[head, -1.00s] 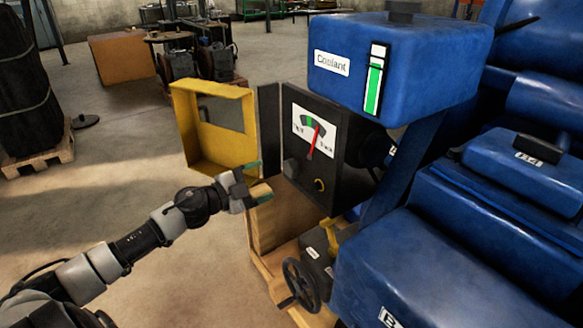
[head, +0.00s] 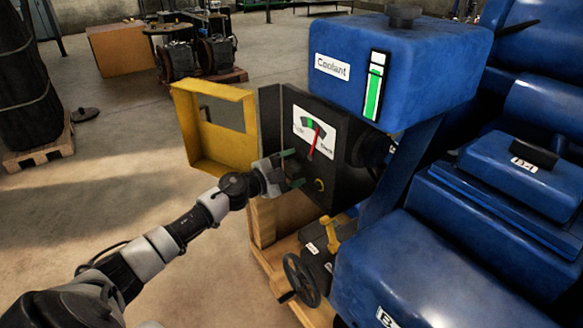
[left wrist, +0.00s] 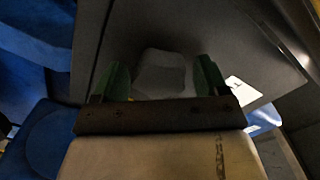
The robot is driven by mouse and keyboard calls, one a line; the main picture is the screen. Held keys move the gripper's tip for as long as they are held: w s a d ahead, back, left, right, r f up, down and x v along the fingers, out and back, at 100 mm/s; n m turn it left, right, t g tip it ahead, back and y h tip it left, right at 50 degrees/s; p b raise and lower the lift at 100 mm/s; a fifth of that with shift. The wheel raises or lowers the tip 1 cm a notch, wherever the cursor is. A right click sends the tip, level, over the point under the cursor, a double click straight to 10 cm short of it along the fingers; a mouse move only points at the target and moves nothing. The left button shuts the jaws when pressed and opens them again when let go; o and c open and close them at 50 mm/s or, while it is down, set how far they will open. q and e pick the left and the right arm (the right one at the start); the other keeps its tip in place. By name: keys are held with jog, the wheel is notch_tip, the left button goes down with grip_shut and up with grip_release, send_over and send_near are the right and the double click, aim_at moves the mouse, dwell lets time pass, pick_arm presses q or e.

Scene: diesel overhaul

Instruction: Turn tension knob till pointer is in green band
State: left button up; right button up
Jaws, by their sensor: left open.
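The dark gauge panel (head: 333,160) carries a white tension dial (head: 303,142) with a green band (head: 309,123). The red pointer (head: 314,143) leans right of the green band, on the side of the right-hand word. My left gripper (head: 291,168) is at the panel's lower left, open, with green fingertips towards the panel. The grey tension knob (left wrist: 162,72) shows between the two open fingertips (left wrist: 163,80) in the left wrist view, with gaps on both sides. In the head view the gripper largely hides the knob. My right gripper is not in view.
An open yellow cover (head: 186,140) stands left of the panel, close to my left arm. The blue coolant tank (head: 420,60) overhangs the panel. A small yellow knob (head: 319,185) sits lower right of the gripper; a handwheel (head: 301,280) is below.

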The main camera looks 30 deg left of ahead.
pick_arm(q)
jog(key=c, duration=0.9)
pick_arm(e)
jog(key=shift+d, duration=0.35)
pick_arm(q)
jog(key=shift+m, duration=0.3)
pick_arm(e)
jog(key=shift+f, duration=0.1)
